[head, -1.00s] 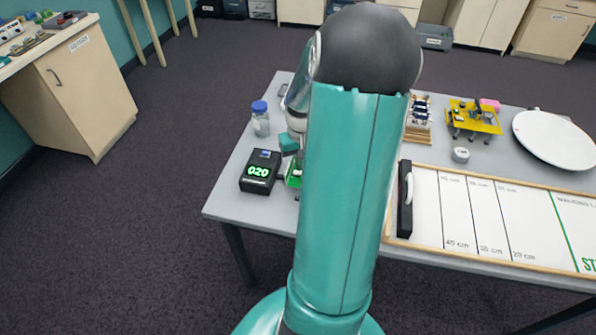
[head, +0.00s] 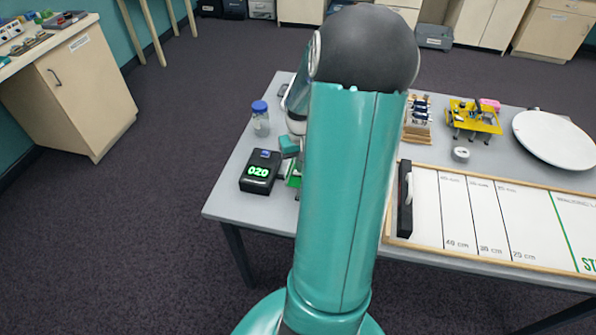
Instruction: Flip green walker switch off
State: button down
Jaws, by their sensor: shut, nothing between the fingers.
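A small part of the green walker (head: 294,180) shows on the grey table, just right of the black display box. My arm hides most of it, and its switch cannot be seen. My gripper (head: 290,147) shows only in part, as a teal piece at the left edge of my arm, just above the walker in the picture. It is shut and empty. Whether it touches the walker or the switch cannot be told.
The black box (head: 259,172) reads 020 in green. A blue-capped jar (head: 260,119) stands behind it. Right of my arm are a walking track board (head: 480,212), a yellow walker (head: 474,118), a tape roll (head: 460,154) and a white round plate (head: 553,139).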

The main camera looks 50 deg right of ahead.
jog(key=shift+f, duration=0.4)
jog(key=shift+r, duration=3.5)
